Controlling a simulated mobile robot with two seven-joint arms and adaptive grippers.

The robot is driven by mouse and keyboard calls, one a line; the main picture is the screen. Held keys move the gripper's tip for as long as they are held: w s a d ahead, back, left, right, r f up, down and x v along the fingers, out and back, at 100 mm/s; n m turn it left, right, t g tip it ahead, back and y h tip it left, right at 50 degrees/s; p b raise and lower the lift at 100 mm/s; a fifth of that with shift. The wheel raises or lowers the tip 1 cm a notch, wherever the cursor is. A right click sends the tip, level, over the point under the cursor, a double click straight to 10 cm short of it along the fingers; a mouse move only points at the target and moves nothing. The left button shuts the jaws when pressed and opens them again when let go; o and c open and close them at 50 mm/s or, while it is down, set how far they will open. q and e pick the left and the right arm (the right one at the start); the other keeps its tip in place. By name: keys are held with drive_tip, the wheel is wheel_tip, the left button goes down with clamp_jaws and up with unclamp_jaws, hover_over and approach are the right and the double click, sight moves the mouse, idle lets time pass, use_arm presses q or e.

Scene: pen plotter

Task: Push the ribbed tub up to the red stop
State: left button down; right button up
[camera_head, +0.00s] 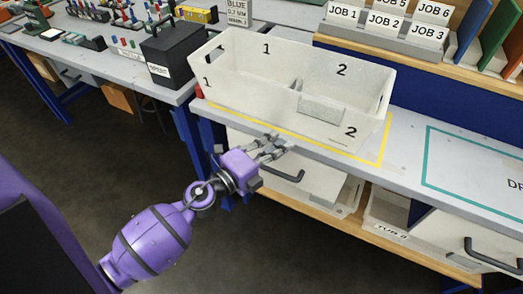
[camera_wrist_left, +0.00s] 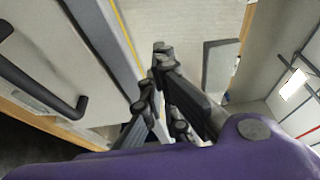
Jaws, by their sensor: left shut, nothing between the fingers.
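The white tub (camera_head: 240,97), with two numbered compartments, stands upright on the grey bench inside a yellow outline (camera_head: 330,151). Ribs are hard to make out on its walls. A small red piece, likely the red stop (camera_head: 199,91), shows at the tub's left end, partly hidden; I cannot tell if they touch. My left gripper (camera_head: 277,146) is shut and empty at the bench's front edge, before the tub's long front wall. In the left wrist view, the fingers (camera_wrist_left: 157,72) show below the pale tub wall (camera_wrist_left: 185,20); contact is unclear. My right gripper is out of view.
A black box (camera_head: 172,55) stands on the bench to the left. Labelled job bins (camera_head: 385,24) stand behind the tub. A teal-outlined area (camera_head: 470,165) to the right is bare. Drawer handles (camera_head: 283,174) stick out below the bench's front edge.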

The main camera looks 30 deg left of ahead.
sight(288, 121)
use_arm(q)
drive_tip(key=w, duration=0.4)
drive_tip(key=shift+w+a+f, duration=0.1)
drive_tip(key=shift+w+a, duration=0.15)
drive_tip(key=shift+a, duration=0.15)
drive_tip(key=shift+w+a, duration=0.1)
drive_tip(key=shift+w, duration=0.25)
drive_tip(key=shift+w+a, duration=0.35)
drive_tip(key=shift+w, duration=0.35)
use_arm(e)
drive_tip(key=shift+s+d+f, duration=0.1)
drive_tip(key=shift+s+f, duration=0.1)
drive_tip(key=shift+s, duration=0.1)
